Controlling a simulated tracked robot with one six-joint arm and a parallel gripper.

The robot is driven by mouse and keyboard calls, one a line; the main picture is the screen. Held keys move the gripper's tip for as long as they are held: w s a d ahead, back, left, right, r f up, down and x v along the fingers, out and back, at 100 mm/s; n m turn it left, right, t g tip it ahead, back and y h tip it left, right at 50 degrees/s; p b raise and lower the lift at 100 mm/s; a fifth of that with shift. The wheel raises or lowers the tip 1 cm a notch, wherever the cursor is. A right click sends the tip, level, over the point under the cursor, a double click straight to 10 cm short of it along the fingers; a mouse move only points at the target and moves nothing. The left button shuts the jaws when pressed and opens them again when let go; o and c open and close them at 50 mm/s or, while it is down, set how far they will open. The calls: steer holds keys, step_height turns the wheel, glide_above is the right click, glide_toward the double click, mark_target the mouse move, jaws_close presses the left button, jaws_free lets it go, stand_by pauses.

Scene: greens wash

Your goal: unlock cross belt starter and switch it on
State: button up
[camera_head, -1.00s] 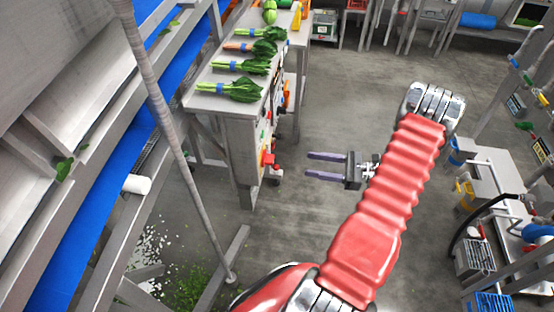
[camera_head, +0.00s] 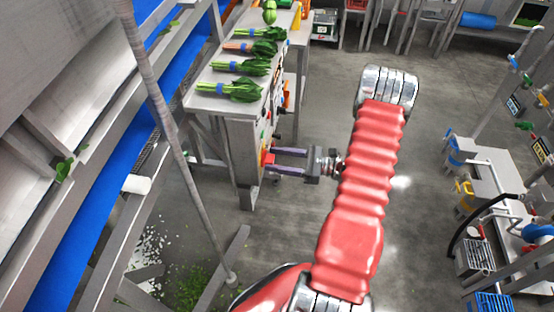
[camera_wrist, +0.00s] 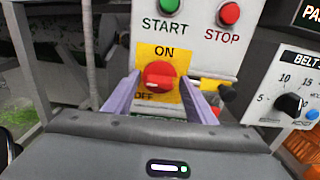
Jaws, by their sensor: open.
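The starter's red rotary knob (camera_wrist: 158,75) sits on a yellow plate (camera_wrist: 176,57) marked ON above and OFF below, in the wrist view. A green START button (camera_wrist: 169,6) and a red STOP button (camera_wrist: 229,13) are above it. My gripper (camera_wrist: 160,84) is open, with one finger left and one right of the knob; I cannot tell whether they touch it. In the head view my gripper (camera_head: 272,159) reaches left to the red switch (camera_head: 266,157) on the bench-end panel. A dark part with a red end (camera_wrist: 222,96) is right of the knob; no lock is clearly identifiable.
A belt-speed dial panel (camera_wrist: 291,102) is right of the starter. The steel bench (camera_head: 207,102) carries several bunches of greens (camera_head: 240,68). A blue conveyor (camera_head: 97,210) runs at the left. Open floor (camera_head: 432,118) lies behind my arm to the right.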

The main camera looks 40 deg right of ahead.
steer(key=shift+c, duration=0.5)
steer(key=c, duration=0.9)
steer(key=shift+c, duration=0.2)
steer(key=shift+w+m, duration=0.1)
steer(key=shift+m, duration=0.4)
steer(key=shift+w+d+f+m, duration=0.1)
steer(key=shift+m, duration=2.75)
steer(key=shift+w+d+f+m, duration=0.1)
steer(key=shift+m, duration=2.8)
steer(key=shift+d+f+m, duration=0.1)
steer(key=shift+m, duration=2.75)
steer(key=o, duration=1)
steer(key=shift+a, duration=0.15)
